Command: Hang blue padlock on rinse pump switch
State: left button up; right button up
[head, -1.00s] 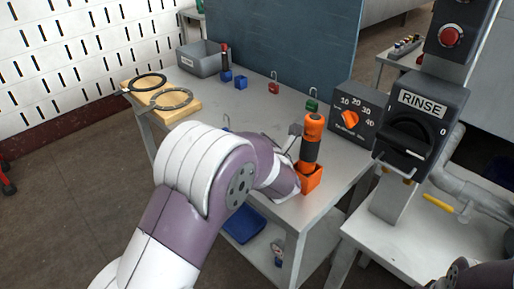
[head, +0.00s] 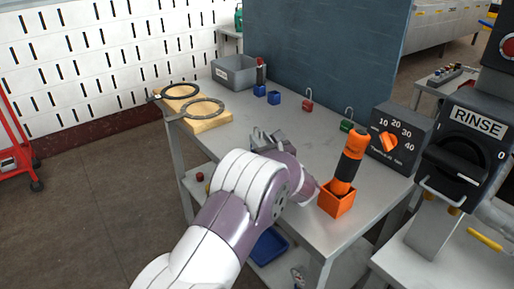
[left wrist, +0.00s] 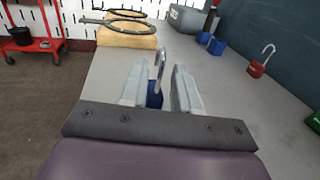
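The blue padlock (left wrist: 155,97) stands on the table with its steel shackle up. In the left wrist view it lies between the two fingers of my left gripper (left wrist: 160,90). The fingers are apart, with a gap showing on the padlock's right. In the head view my left gripper (head: 268,142) is low over the table and the padlock is hidden behind it. The rinse pump switch (head: 456,160) is at the right, a black rotary knob under a RINSE label, with a metal loop (head: 440,194) below. My right gripper is out of view.
A red padlock (head: 307,105) and a green padlock (head: 346,125) stand farther back. An orange holder (head: 337,200) with an orange-black tool and a temperature dial box (head: 400,138) are at the right. A wooden block (head: 207,122) with rings and a grey bin (head: 234,72) are at the left.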

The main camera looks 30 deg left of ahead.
pick_arm(q)
grip_shut()
notch_tip(320, 180, up, 10)
jog(key=p, duration=0.1)
dwell(0.7)
